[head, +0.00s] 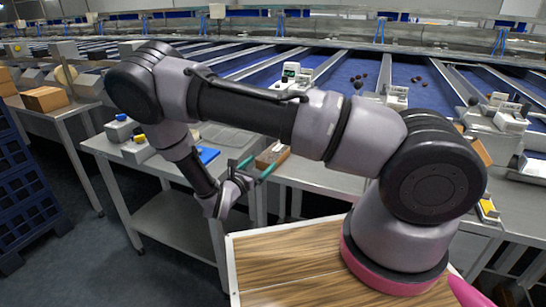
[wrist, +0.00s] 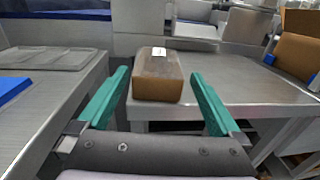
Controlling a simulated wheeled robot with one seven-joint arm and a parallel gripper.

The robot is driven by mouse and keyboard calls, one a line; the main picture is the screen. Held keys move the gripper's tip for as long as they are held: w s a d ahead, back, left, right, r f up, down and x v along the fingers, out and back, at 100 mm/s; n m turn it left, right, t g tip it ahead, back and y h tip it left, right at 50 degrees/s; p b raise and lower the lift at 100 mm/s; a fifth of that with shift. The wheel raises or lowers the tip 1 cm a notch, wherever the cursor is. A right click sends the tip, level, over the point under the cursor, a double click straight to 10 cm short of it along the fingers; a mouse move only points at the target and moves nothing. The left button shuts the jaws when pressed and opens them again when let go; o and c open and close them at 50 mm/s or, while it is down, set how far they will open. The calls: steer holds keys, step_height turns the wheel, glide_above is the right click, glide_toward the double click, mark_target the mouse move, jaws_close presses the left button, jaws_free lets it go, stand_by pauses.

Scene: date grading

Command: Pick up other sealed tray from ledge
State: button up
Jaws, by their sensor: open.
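A sealed tray (wrist: 158,78), a brown box-like pack with a small white label on top, sits at the near edge of a grey metal ledge (wrist: 228,88) in the wrist view. My gripper (wrist: 162,98) is open, its two green fingers spread left and right of the tray, with the tray lying ahead between them and nothing held. In the head view my gripper (head: 254,172) is beside the tray (head: 272,155), which is partly hidden by my arm and fingers.
A metal table with a grey moulded tray (wrist: 48,58) and a blue item (wrist: 12,88) stands to the left. A cardboard box (wrist: 298,48) is at the right. Blue crates (head: 25,190) stand at the far left of the head view. The ledge right of the tray is clear.

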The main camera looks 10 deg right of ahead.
mark_target(270, 155)
steer(key=x, duration=0.7)
steer(key=shift+w+d+f, duration=0.1)
steer(key=shift+w+f, duration=0.05)
steer(key=shift+w, duration=0.2)
steer(key=c, duration=1.2)
